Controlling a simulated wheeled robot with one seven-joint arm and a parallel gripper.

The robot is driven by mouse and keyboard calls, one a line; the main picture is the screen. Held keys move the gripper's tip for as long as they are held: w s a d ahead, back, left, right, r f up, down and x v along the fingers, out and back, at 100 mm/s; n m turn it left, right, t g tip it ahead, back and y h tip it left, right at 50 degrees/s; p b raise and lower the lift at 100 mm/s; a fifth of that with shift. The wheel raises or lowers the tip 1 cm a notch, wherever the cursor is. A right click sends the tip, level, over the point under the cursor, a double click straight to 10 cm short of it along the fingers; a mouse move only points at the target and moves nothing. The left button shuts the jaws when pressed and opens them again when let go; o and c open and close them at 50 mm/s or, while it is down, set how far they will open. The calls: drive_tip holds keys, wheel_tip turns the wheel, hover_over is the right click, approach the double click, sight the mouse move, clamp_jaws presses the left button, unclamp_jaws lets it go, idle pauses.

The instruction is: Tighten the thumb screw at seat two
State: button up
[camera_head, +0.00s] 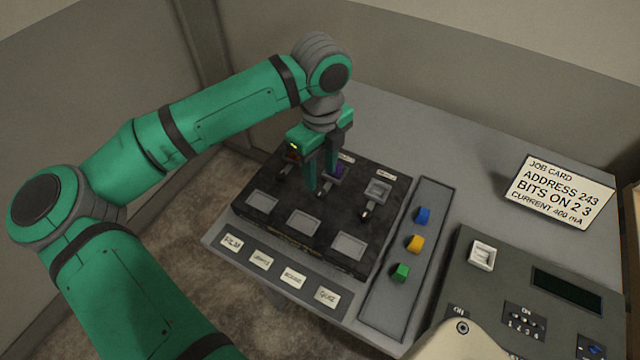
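A black fixture block (270,222) lies on the grey bench, with a back row of seats, each with a small thumb screw. My gripper (322,184) points down over the middle seat of that row, its green and dark fingers beside a purple part (338,174). The middle thumb screw (321,194) shows just by the fingertips. I cannot tell whether the fingers touch or grip it. The right seat (378,190) holds a grey part, with its thumb screw (366,212) in front. The left thumb screw (283,175) is partly hidden by my gripper. Seat numbers are unreadable.
Three empty-looking grey pockets (303,224) line the block's front. A tray (380,305) to the right holds a blue (423,215), a yellow (414,244) and a green piece (401,273). A console (500,290) and job card (560,192) are farther right. The back bench is clear.

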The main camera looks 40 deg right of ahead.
sight(321, 192)
drive_tip(key=shift+f, duration=3)
clamp_jaws()
